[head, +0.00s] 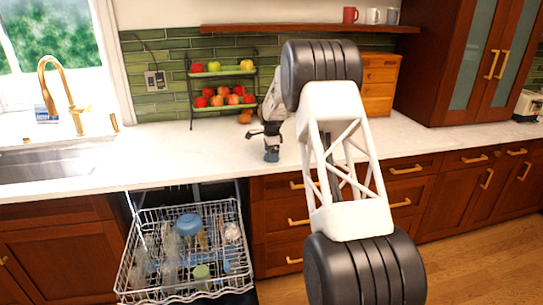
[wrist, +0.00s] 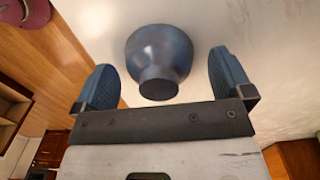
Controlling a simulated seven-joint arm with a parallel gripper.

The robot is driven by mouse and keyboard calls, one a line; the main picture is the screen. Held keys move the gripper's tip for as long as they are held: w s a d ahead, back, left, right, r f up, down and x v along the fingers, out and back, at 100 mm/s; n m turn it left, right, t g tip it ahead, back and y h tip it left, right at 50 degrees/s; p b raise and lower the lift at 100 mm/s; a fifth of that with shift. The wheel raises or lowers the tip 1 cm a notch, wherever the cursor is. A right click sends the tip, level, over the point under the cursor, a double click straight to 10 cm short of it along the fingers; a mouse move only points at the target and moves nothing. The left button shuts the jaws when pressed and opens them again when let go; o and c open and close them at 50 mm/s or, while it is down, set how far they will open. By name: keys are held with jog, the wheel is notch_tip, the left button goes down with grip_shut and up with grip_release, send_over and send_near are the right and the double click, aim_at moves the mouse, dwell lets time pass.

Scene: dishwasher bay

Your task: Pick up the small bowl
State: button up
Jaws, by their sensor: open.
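A small dark blue bowl (wrist: 160,52) shows in the wrist view against the white counter. Its narrow round foot points toward my gripper's palm and its wider part is farther away. My gripper (wrist: 163,66) is open, with one blue finger on each side of the bowl. Visible gaps separate both fingers from the bowl. In the head view my gripper (head: 265,140) is low over the counter, in front of the fruit stand. A small blue shape below it is too small to tell as finger or bowl.
A pulled-out dishwasher rack (head: 150,292) below the counter holds a blue bowl (head: 187,223), glasses and other dishes. A two-tier fruit stand (head: 191,97) and a wooden drawer box (head: 379,85) stand at the back. The counter (head: 160,150) left of my gripper is clear.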

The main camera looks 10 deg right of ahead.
jog(key=shift+c, duration=0.3)
jog(key=c, duration=1)
jog(key=shift+o, duration=0.2)
jog(key=shift+r, duration=0.1)
jog(key=shift+r, duration=1.7)
jog(key=s+a+r, duration=0.1)
jog(key=s, duration=1.5)
jog(key=shift+r, duration=0.2)
